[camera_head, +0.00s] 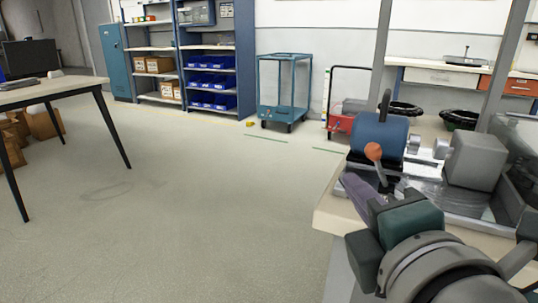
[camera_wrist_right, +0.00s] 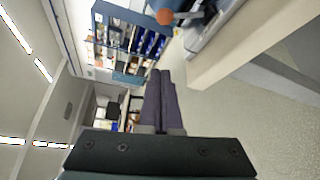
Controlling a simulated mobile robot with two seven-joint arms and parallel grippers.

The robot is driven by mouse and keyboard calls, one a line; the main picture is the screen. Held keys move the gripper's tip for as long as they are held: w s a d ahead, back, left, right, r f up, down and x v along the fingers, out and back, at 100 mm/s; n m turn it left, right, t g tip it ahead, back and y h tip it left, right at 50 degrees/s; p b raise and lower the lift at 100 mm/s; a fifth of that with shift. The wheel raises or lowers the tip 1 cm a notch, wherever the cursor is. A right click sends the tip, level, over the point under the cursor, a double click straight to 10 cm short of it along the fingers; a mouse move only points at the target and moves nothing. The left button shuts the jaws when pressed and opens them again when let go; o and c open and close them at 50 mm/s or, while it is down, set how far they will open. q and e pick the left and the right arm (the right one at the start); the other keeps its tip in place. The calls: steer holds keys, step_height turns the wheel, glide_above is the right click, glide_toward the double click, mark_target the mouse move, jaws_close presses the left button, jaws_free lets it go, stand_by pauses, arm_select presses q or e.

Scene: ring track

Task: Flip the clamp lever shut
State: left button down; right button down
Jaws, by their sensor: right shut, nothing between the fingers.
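The clamp lever (camera_head: 381,172) has a thin grey rod and an orange ball knob (camera_head: 373,151). It stands up, slightly tilted, in front of a blue cylindrical machine part (camera_head: 379,134) on the bench at right. The knob also shows at the top of the right wrist view (camera_wrist_right: 165,17). My right gripper (camera_head: 349,181) is shut and empty, its purple fingers together. In the head view its fingertips are just below and left of the knob; a gap shows between them in the wrist view (camera_wrist_right: 159,74). The lever's base is partly hidden by my gripper. My left gripper is out of view.
The machine has a grey block (camera_head: 475,160) to the right of the lever. The bench top's pale edge (camera_head: 330,216) lies below my right gripper. Open floor (camera_head: 220,220) stretches left, with a blue cart (camera_head: 283,92) and shelves beyond.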

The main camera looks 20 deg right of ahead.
mark_target(376, 163)
steer(key=shift+w, duration=0.1)
steer(key=b+x, duration=0.2)
steer(key=x, duration=0.8)
steer(key=shift+w+d, duration=0.1)
steer(key=shift+s+d+r+p, duration=0.3)
steer(key=shift+s+d, duration=0.4)
steer(key=shift+s+d+r+p, duration=0.25)
steer(key=shift+s+d, duration=0.4)
steer(key=shift+d, duration=0.05)
